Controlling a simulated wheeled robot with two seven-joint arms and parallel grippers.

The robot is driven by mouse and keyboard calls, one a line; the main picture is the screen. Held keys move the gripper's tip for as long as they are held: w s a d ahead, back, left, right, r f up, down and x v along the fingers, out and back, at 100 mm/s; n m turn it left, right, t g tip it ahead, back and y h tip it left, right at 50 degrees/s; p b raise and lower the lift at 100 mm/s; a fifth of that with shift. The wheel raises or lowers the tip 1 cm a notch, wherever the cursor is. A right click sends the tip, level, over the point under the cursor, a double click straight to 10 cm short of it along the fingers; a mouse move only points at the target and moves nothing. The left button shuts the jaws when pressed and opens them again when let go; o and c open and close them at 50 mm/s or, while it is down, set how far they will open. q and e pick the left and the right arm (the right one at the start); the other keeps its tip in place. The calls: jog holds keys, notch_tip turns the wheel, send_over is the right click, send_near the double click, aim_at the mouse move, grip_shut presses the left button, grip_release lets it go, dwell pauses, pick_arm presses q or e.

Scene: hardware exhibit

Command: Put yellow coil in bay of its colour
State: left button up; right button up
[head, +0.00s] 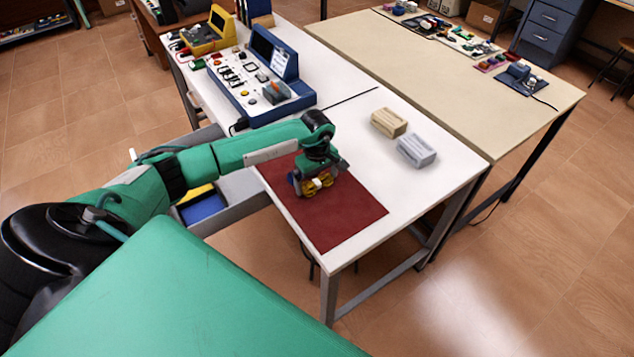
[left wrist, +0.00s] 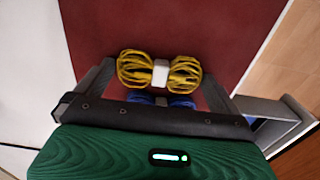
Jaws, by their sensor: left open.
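The yellow coil (head: 321,184), with a white band round its middle, lies on the dark red mat (head: 345,215). In the left wrist view the yellow coil (left wrist: 133,70) lies between the fingertips of my left gripper (left wrist: 160,74), which is open over it. In the head view my left gripper (head: 316,178) points down at the mat. A blue coil (left wrist: 182,101) lies beside the yellow one, mostly hidden by the gripper. An open drawer under the table's left side shows a yellow bay (head: 195,193) and a blue bay (head: 202,208). My right gripper is out of view.
A beige block (head: 388,122) and a grey block (head: 416,150) stand on the white table right of the mat. A blue instrument console (head: 262,80) stands behind. A yellow device (head: 208,35) is farther back. A beige table (head: 470,70) adjoins at the right.

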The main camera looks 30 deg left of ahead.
pick_arm(q)
jog(key=c, duration=0.7)
jog(key=shift+r, duration=0.15)
